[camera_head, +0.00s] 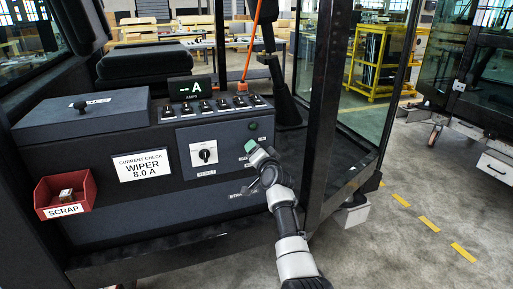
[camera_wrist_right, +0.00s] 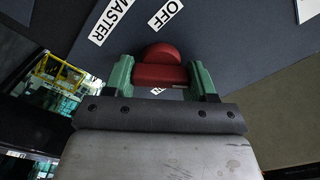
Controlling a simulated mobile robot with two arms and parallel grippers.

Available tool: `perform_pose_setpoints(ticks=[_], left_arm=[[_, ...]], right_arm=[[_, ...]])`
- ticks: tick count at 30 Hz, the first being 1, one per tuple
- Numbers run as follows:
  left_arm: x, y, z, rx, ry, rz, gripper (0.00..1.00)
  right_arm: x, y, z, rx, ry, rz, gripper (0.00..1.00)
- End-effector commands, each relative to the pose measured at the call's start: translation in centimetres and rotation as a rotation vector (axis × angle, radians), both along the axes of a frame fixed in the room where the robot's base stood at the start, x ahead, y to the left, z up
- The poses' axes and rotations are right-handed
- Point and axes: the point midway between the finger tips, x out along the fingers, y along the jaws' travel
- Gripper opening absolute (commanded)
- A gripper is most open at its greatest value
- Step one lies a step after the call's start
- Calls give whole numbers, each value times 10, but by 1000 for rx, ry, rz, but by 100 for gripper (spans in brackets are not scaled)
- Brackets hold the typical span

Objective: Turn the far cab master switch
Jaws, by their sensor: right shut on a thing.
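The red master switch knob (camera_wrist_right: 160,55) shows in the right wrist view, on a dark panel with the labels MASTER (camera_wrist_right: 111,20) and OFF (camera_wrist_right: 165,14) beside it. My right gripper (camera_wrist_right: 160,78) has its green fingers on both sides of the knob and is shut on it. In the head view my right gripper (camera_head: 258,155) is at the right part of the cab console (camera_head: 225,180); it hides the knob there. A further label under the knob is mostly covered. My left gripper is not in view.
The console carries a white plate with a rotary switch (camera_head: 204,152), a row of toggles (camera_head: 220,106), a green display (camera_head: 194,88) and a WIPER card (camera_head: 142,166). A red scrap bin (camera_head: 66,194) hangs at left. A dark cab post (camera_head: 325,110) stands close right of my arm.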

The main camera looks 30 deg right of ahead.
Motion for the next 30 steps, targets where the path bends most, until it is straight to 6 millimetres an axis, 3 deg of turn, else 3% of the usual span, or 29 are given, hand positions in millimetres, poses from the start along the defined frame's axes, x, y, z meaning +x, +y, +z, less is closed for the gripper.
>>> perform_pose_setpoints(ticks=[15, 30], left_arm=[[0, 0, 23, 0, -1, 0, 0], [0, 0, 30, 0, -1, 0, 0]], right_arm=[[0, -1, -1, 455, -109, -2, 32], [-1, -2, -4, 678, -163, -2, 32]])
